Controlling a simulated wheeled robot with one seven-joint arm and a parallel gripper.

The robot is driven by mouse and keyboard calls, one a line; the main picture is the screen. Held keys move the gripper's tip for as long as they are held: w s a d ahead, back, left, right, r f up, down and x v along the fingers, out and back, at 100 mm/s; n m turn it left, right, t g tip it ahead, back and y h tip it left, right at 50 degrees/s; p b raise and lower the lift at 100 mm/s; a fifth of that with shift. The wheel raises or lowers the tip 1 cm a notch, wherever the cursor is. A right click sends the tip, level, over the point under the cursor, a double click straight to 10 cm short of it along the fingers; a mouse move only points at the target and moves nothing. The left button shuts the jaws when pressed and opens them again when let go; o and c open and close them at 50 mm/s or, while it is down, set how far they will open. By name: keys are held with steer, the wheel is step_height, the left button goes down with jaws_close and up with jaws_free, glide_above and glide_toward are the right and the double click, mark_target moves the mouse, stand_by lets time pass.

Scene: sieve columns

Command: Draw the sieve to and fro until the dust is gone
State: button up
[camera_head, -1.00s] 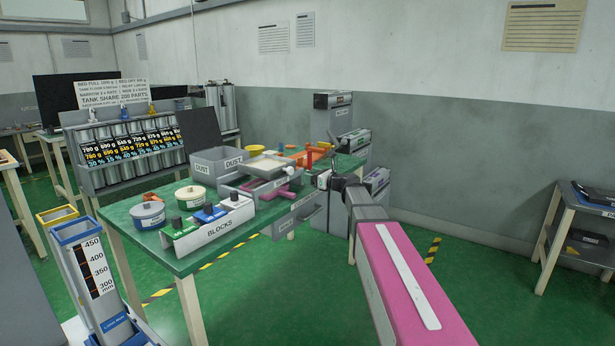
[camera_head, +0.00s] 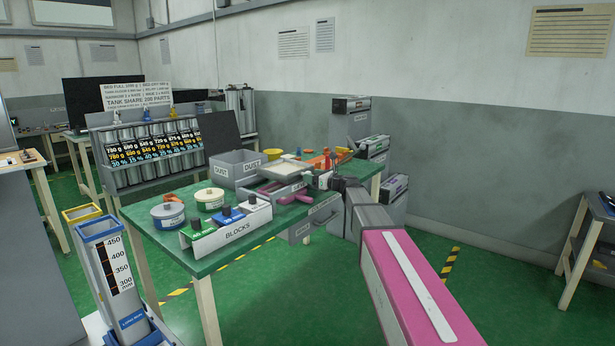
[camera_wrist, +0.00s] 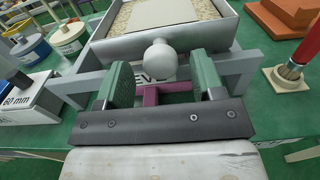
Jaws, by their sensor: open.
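In the wrist view the sieve (camera_wrist: 222,52) is a grey tray with speckled tan material and a pale flat piece inside. A round white knob (camera_wrist: 158,59) sticks out from its front. My gripper (camera_wrist: 161,70) is open, with one green finger on each side of the knob; I cannot tell whether either touches it. A purple piece (camera_wrist: 165,93) shows below the knob, partly hidden by the gripper. In the head view the sieve (camera_head: 284,167) sits on the green table (camera_head: 160,240), with my gripper (camera_head: 318,181) at its right end. A grey DUST box (camera_head: 228,171) stands behind it.
A white BLOCKS rack (camera_head: 236,233) with coloured blocks and two round tubs stands at the table's front left. In the wrist view a brush (camera_wrist: 290,72) stands upright in a holder at right, near an orange block (camera_wrist: 293,14). Open floor lies right of the table.

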mark_target(290, 178)
steer(key=shift+x, duration=1.55)
jaws_close()
steer(key=s+a, duration=0.2)
steer(key=s, duration=0.1)
steer(key=s+a, duration=0.2)
steer(key=s, duration=0.1)
steer(key=shift+a, duration=0.2)
steer(key=shift+w, duration=0.1)
jaws_free()
steer(key=shift+d, duration=0.1)
